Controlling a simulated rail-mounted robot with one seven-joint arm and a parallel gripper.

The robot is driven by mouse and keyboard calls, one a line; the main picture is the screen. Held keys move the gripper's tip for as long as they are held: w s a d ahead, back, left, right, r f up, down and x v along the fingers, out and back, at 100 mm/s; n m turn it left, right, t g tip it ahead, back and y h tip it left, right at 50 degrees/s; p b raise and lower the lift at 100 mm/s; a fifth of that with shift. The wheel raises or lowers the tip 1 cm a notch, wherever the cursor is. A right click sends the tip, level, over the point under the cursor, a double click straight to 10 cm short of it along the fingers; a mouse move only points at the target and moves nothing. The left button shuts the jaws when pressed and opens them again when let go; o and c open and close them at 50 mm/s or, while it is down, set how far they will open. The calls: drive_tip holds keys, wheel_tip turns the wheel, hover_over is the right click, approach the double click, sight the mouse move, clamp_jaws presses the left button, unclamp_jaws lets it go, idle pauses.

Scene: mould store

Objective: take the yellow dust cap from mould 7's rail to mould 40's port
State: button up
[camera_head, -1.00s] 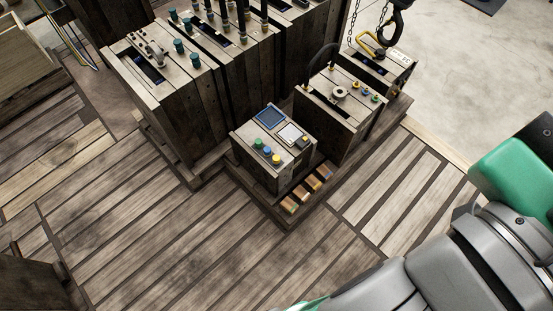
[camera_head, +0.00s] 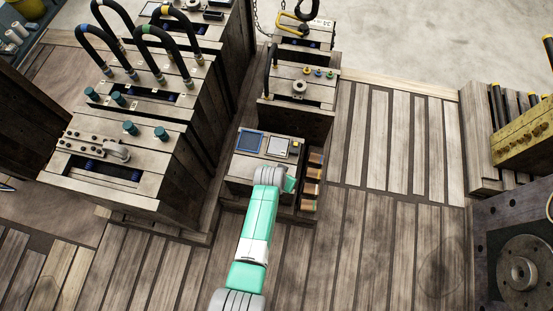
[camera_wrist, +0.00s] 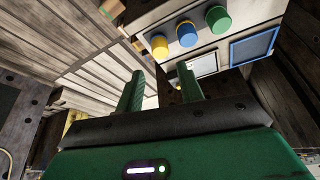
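In the wrist view a yellow cap (camera_wrist: 159,45), a blue cap (camera_wrist: 187,33) and a green cap (camera_wrist: 218,19) stand in a row on a pale wooden block. My gripper (camera_wrist: 160,70) is open and empty, its two green fingers apart, with the yellow cap just beyond the tips. In the head view my arm hides these caps on the small block (camera_head: 236,169). Smaller yellow (camera_head: 306,70), blue (camera_head: 318,73) and green (camera_head: 330,76) caps sit on the mould block (camera_head: 275,88) behind it. Mould numbers are not readable.
Tall blocks with hoses (camera_head: 150,45) and teal knobs (camera_head: 131,127) stand left. A yellow-topped block (camera_head: 522,133) and dark round-plate machine (camera_head: 480,230) stand right. The slatted floor (camera_head: 390,150) between is clear.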

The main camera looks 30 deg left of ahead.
drive_tip(key=b+x, duration=0.7)
drive_tip(key=x, duration=0.1)
drive_tip(key=shift+r, duration=0.15)
drive_tip(key=shift+c, duration=0.5)
drive_tip(key=c, duration=0.6)
